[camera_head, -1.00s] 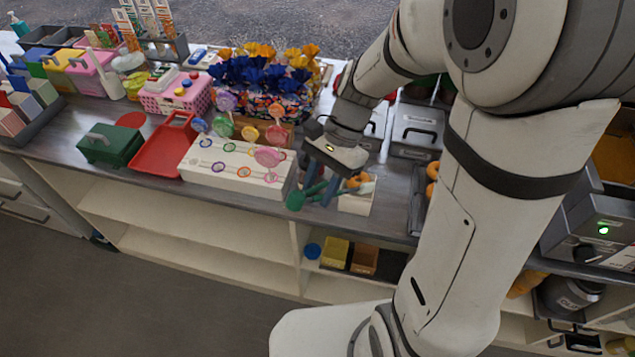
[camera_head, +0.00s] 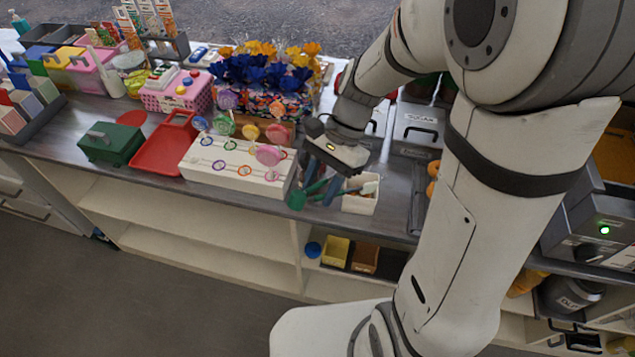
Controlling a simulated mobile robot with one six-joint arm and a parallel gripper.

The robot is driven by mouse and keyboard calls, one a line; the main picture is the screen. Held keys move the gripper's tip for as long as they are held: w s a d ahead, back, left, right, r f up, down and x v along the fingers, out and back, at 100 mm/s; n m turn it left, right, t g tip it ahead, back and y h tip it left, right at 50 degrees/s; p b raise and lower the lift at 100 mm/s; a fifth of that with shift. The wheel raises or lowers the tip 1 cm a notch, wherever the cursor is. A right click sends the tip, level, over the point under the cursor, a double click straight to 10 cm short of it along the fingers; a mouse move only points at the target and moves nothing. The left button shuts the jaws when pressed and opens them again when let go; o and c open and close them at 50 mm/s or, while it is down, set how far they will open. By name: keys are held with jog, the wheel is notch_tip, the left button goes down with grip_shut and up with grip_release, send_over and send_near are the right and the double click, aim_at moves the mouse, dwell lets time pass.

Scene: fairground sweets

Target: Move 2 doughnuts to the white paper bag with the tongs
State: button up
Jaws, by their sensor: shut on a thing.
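My gripper (camera_head: 321,183) is shut on the green tongs (camera_head: 297,200), which lie sideways in its fingers. The tongs' pale tips reach right, over the open top of the white paper bag (camera_head: 358,207) at the counter's front edge. No doughnut shows between the tips. The inside of the bag is too small and partly covered to tell what is in it. Orange-brown doughnuts (camera_head: 432,168) sit to the right by a dark tray (camera_head: 416,205), mostly hidden behind my arm.
Just left of the bag is a white stand (camera_head: 225,178) with coloured rings and lollipops. A red tray (camera_head: 162,150) and a green box (camera_head: 110,146) are farther left. Lidded grey bins (camera_head: 417,124) stand behind. Open shelves lie below the counter edge.

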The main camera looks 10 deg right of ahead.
jog(key=shift+r, duration=0.1)
notch_tip(320, 180, up, 7)
jog(key=p, duration=0.6)
